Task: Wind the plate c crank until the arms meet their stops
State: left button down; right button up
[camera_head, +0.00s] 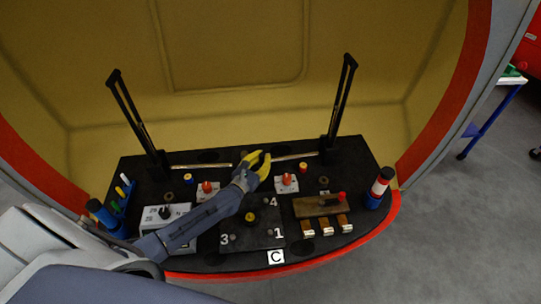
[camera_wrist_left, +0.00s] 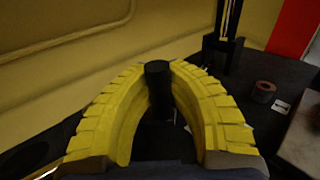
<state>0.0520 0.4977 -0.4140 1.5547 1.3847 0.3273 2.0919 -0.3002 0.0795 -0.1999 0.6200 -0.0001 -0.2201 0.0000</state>
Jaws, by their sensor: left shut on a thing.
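My left gripper (camera_head: 256,162) has yellow ribbed fingers and is at the back middle of the black board. In the left wrist view, the fingers (camera_wrist_left: 160,75) are closed around an upright black knob (camera_wrist_left: 158,88), apparently the crank handle. The crank's base is hidden by the gripper. A thin rod runs from the middle toward each arm. Whether the arms touch their stops cannot be told. A white label C (camera_head: 276,257) is at the front edge. My right gripper is not in view.
The black board (camera_head: 345,236) sits in a yellow-lined shell with a red rim (camera_head: 395,205). It holds a numbered square plate (camera_head: 262,238), red-knobbed switches (camera_head: 286,182), a brown block with a red knob (camera_head: 318,205), and a red-white-blue cylinder (camera_head: 380,186).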

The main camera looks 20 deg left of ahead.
aim_at(257, 165)
pick_arm(q)
jog(key=shift+s+a+f, duration=0.15)
jog(key=shift+s+a, duration=0.1)
jog(key=shift+s, duration=0.75)
jog(key=shift+s+a+f, duration=0.1)
jog(key=shift+s+a, duration=0.1)
jog(key=shift+s, duration=0.75)
jog(key=shift+s+a, duration=0.3)
jog(key=shift+s, duration=0.2)
jog(key=shift+s+a, duration=0.1)
jog(key=c, duration=1.6)
grip_release()
jog(key=shift+a, duration=0.1)
jog(key=o, duration=0.3)
jog(key=shift+a+r, duration=0.1)
jog(key=shift+r, duration=0.05)
jog(key=shift+o, duration=0.2)
jog(key=s+a, duration=0.1)
jog(key=s, duration=1)
jog(key=shift+s+a, duration=0.25)
jog(key=shift+s, duration=0.15)
